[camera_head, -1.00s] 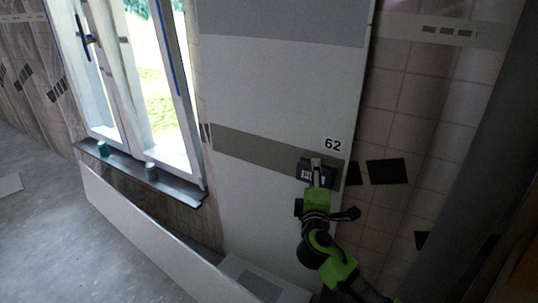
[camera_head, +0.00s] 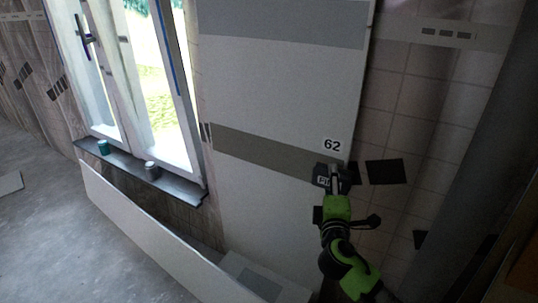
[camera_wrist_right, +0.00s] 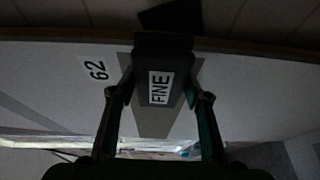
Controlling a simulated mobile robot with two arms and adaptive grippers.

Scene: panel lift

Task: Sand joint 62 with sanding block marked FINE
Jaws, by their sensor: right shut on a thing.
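Joint 62 (camera_head: 262,150) is a grey-brown horizontal band across the white panel, with the label 62 (camera_head: 332,145) above its right end. My right gripper (camera_head: 335,172) is shut on a dark sanding block (camera_head: 323,170) at the right end of the band, by the panel's right edge. In the right wrist view the gripper (camera_wrist_right: 160,95) has a finger on each side of the block, whose white label reads FINE (camera_wrist_right: 160,87). The block hides part of the band; whether it touches the panel is hard to tell. My left gripper is not in view.
A long white board (camera_head: 150,235) leans below. Tiled wall (camera_head: 415,130) with dark patches (camera_head: 386,172) lies to the right.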

